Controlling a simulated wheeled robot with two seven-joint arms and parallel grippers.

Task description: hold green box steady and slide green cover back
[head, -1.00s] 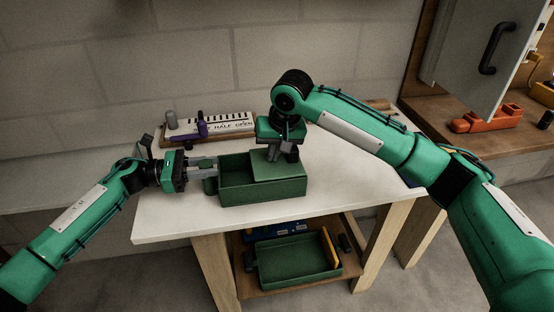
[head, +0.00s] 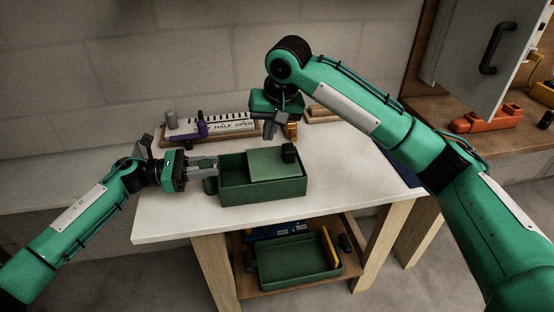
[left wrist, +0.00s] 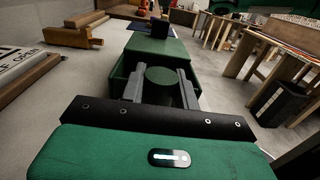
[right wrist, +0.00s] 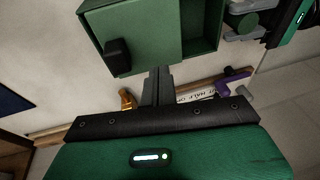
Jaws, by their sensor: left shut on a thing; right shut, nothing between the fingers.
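The green box (head: 262,191) stands on the white table. Its green cover (head: 271,164) lies over the right part, with the left part open, and carries a black knob (head: 289,153) near its right end. My left gripper (head: 208,168) is shut on a round green handle (left wrist: 160,77) at the box's left end. My right gripper (head: 272,130) is shut and empty, raised behind the box and apart from the cover. In the right wrist view, its closed fingers (right wrist: 157,85) are near the box's edge, and the knob (right wrist: 117,52) stands clear of them.
A board with a printed label (head: 226,126) and a purple clamp-like piece (head: 203,128) lies behind the box. A yellow-orange piece (head: 292,130) is beside my right gripper. A green tray (head: 298,264) sits on the lower shelf. The table's front left is clear.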

